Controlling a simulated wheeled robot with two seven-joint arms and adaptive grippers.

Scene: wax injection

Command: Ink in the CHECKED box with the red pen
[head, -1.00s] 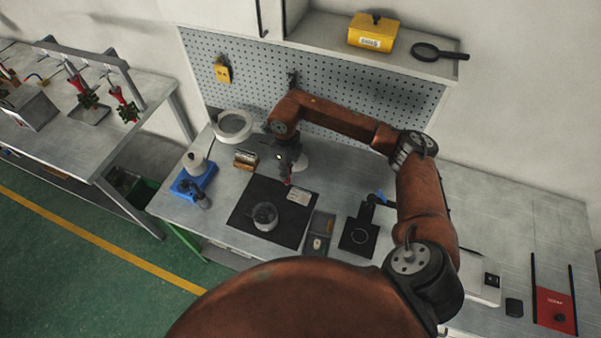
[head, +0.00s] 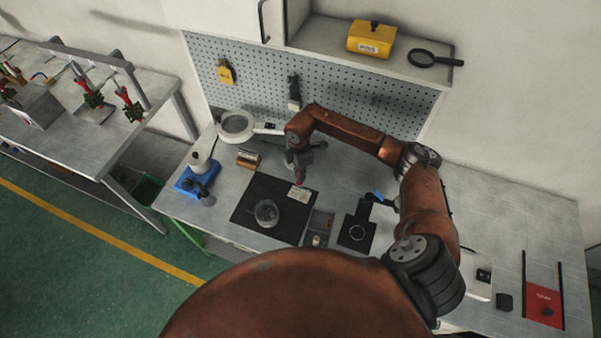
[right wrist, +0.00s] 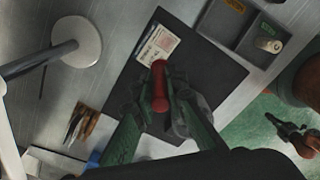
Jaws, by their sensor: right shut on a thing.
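My right gripper (head: 299,171) is shut on the red pen (right wrist: 160,82), which points down toward the black mat. A small pale printed card (head: 300,194) lies on the mat's far right part. The pen's lower end is at or just above the card's far edge in the head view; I cannot tell whether it touches. In the right wrist view the card (right wrist: 157,46) lies just beyond the pen's end, with a red mark or print on it. The CHECKED box is too small to make out. My left gripper is not in view.
The black mat (head: 246,207) also holds a round clear dish (head: 266,213). A grey divided tray (head: 319,226) and a black stand (head: 357,229) are to its right. A ring lamp (head: 236,126) and a blue-based device (head: 196,178) stand left.

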